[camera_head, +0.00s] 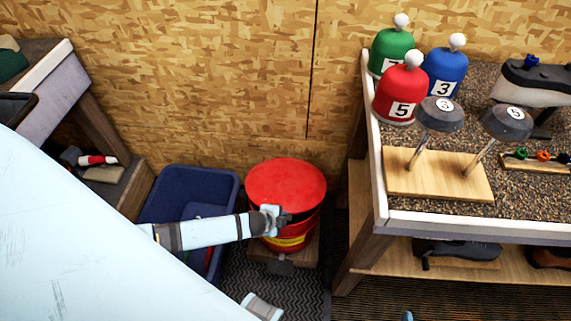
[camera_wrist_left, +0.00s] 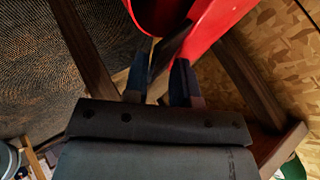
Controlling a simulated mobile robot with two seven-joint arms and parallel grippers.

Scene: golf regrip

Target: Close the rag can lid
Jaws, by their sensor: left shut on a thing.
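The red rag can (camera_head: 290,240) with a yellow label stands on a low wooden block by the wall. Its round red lid (camera_head: 285,182) lies over the top; whether it sits fully flush I cannot tell. My left gripper (camera_head: 281,217) is at the near edge of the lid. In the left wrist view my left gripper (camera_wrist_left: 160,75) is shut on a dark piece beside the red lid (camera_wrist_left: 215,20), seemingly its tab. A dark red hollow shows beside it there. The fingers hide part of the contact.
A blue bin (camera_head: 185,178) stands just left of the can, under my left arm. A bench (camera_head: 430,218) with club covers and a wooden stand is on the right. A dark pedal (camera_head: 280,265) is at the can's foot. A ridged mat (camera_head: 310,292) lies in front.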

